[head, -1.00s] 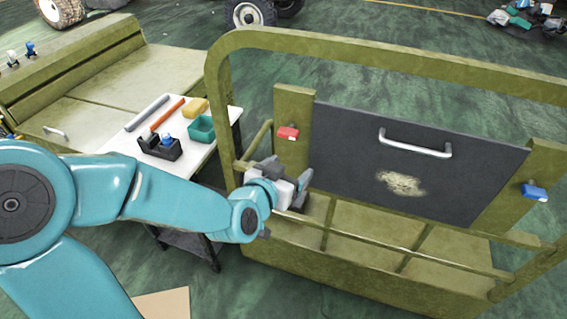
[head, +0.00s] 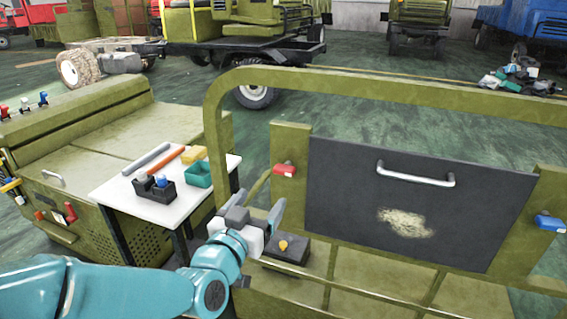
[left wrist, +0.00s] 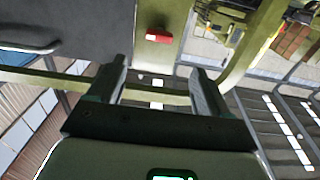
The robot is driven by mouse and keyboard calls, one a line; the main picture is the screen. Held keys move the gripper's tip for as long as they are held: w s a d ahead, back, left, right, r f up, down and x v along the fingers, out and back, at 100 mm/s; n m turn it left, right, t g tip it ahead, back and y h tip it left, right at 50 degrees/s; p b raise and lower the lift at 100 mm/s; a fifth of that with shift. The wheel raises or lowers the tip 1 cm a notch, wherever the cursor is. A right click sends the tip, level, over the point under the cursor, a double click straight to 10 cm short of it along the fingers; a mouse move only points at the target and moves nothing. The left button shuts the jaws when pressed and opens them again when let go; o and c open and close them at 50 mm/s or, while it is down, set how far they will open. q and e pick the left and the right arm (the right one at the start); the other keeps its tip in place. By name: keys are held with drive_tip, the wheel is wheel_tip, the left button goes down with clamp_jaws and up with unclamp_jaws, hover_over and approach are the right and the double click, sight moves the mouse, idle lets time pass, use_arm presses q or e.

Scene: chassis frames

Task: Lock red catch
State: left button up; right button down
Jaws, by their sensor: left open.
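The red catch (head: 284,170) is a small red block on the olive post at the left edge of the dark panel (head: 418,205). In the left wrist view the red catch (left wrist: 158,36) shows above and between the finger tips, apart from them. My left gripper (head: 257,208) is open and empty, a little below and left of the red catch. In the left wrist view its two fingers (left wrist: 160,75) stand apart. A blue catch (head: 550,222) is on the post at the panel's right edge. My right gripper is not in view.
An olive tubular frame (head: 390,84) arches around the panel. The panel has a silver handle (head: 415,174). A dark box with a yellow knob (head: 284,246) sits behind my gripper. A white table (head: 120,188) with bins and tools stands left.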

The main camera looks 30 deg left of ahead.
sight(282, 173)
use_arm(q)
drive_tip(key=p+x, duration=0.3)
drive_tip(key=x, duration=1.1)
drive_tip(key=shift+d, duration=0.15)
drive_tip(key=shift+s, duration=0.1)
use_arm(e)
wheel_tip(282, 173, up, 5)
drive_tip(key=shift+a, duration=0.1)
use_arm(q)
drive_tip(key=c, duration=1)
